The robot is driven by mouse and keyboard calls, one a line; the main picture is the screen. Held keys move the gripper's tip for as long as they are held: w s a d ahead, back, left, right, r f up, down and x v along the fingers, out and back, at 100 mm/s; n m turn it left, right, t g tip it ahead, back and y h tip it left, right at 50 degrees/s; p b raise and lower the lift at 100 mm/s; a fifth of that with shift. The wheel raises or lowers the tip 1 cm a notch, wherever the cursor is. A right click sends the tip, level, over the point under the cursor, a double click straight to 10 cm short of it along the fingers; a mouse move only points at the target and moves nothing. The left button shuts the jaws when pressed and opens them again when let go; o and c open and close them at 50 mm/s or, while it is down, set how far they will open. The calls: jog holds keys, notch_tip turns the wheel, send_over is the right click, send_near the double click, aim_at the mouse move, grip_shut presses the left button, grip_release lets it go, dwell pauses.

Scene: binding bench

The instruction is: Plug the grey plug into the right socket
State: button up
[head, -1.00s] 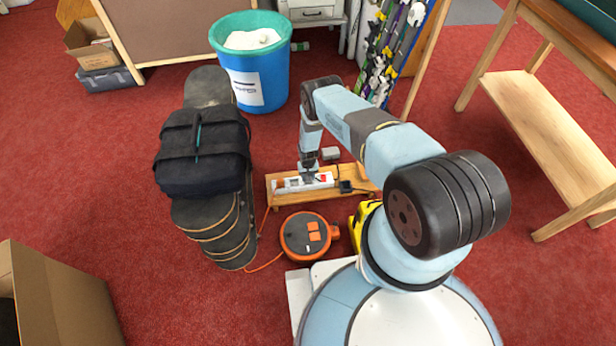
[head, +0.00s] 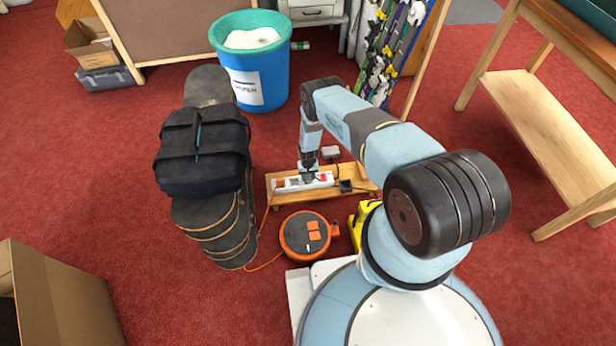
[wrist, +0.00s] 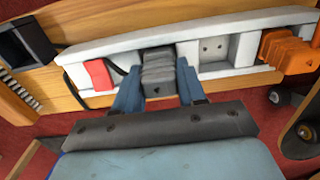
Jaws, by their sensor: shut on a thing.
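The white power strip (wrist: 130,50) lies along a low wooden bench, and it also shows in the head view (head: 291,186). It has a red switch (wrist: 98,75) and, in the wrist view, an orange plug (wrist: 283,50) at the right end. A bare socket (wrist: 213,49) shows between the orange plug and the grey plug. My gripper (wrist: 158,82) is shut on the grey plug (wrist: 157,62), with one finger on each side. The grey plug is at the socket place beside the red switch. Its underside is hidden, so I cannot tell whether it is fully seated.
A black box (wrist: 27,42) sits on the wooden bench (head: 283,201) beyond the switch end. An orange cable reel (head: 303,238) lies on the floor in front. A skateboard stack with a black bag (head: 200,155) stands to the left, and a blue bin (head: 258,82) behind.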

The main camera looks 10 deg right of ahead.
jog(key=shift+f, duration=0.35)
dwell(0.3)
jog(key=o, duration=1.1)
jog(key=shift+r, duration=0.1)
notch_tip(320, 180, up, 14)
jog(key=shift+f, duration=0.25)
